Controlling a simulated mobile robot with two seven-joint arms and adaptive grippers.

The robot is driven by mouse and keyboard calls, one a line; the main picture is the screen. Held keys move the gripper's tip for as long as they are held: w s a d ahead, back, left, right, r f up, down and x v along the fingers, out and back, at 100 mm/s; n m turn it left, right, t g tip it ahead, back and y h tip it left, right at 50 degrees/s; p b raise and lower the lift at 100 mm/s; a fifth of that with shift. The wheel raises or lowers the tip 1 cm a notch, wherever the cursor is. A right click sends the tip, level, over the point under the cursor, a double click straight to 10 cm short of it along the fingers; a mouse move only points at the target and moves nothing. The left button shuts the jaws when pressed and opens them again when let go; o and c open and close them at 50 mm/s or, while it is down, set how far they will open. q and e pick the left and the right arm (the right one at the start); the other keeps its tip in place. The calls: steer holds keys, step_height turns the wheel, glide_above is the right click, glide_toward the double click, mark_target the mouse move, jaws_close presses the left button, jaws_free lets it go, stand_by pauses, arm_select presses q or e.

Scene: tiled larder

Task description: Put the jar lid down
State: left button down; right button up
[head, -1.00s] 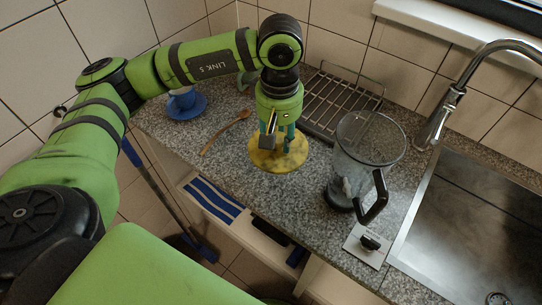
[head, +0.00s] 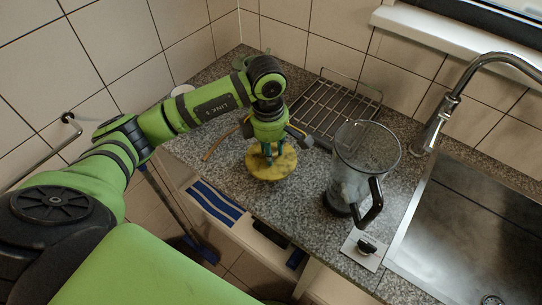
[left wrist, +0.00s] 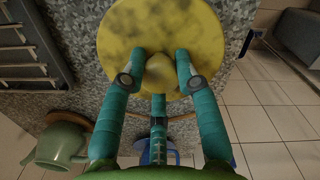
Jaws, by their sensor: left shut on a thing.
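The jar lid (head: 271,172) is a round yellow disc with dark mottling. In the head view it is level, low over the speckled worktop near its front edge; whether it touches the worktop I cannot tell. My left gripper (head: 270,152) points down above the lid's middle. In the left wrist view, its teal fingers (left wrist: 162,68) are closed around the round knob of the lid (left wrist: 165,20). Part of the lid's top is hidden by the fingers. My right gripper is not in view.
A clear blender jug (head: 350,170) with a black handle stands to the right, before the steel sink (head: 470,230). A wire rack (head: 335,105) lies behind. A wooden spoon (head: 220,143) lies left of the lid.

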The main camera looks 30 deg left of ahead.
arm_select(q)
step_height(320, 180, down, 3)
steer(key=shift+s+d+f+p, duration=0.1)
steer(key=shift+p, duration=0.5)
steer(key=shift+f, duration=0.35)
steer(key=shift+f, duration=0.15)
steer(key=c, duration=0.9)
jaws_free()
